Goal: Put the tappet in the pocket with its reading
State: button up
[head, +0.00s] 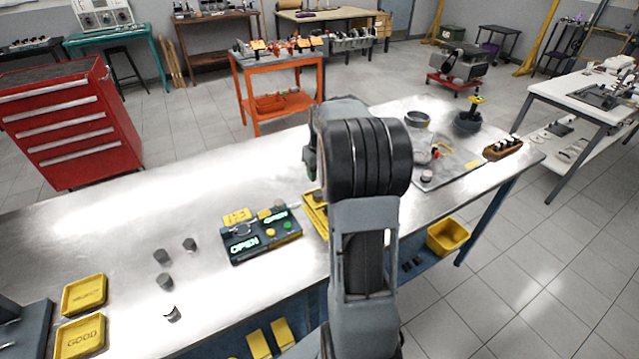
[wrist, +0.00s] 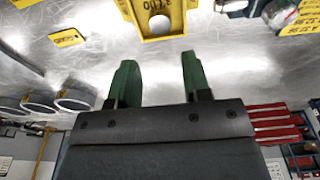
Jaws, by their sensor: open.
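Several small dark grey cylinders, which look like the tappets, stand on the left part of the bench in the head view; one (head: 171,313) is nearest the front edge. A dark blue gauge unit (head: 262,236) shows two green "OPEN" displays. A yellow block or tray (head: 315,212) is partly hidden by my arm. In the wrist view a yellow part with upside-down black marking (wrist: 172,18) and a round pale spot lies ahead of my fingers. My gripper (wrist: 160,80) is open with nothing between its green fingers. It is hidden behind my arm in the head view.
Two yellow trays, one marked GOOD (head: 80,337) and one behind it (head: 84,294), lie at the bench's left. A grey plate (head: 446,166) with parts lies at the right. A yellow bin (head: 447,237) sits below the bench. The bench's back left is clear.

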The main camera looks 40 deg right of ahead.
jog(key=s+a+r+n+t, duration=0.1)
jog(key=s+a+r, duration=0.25)
jog(key=a, duration=0.35)
jog(key=s+a+r, duration=0.3)
jog(key=s+a, duration=0.1)
jog(key=a, duration=0.4)
jog(key=s+a+f+t, duration=0.1)
jog(key=s+a, duration=0.6)
jog(key=s, duration=0.2)
jog(key=shift+a+f+n+t, duration=0.3)
jog(key=shift+a+t, duration=0.1)
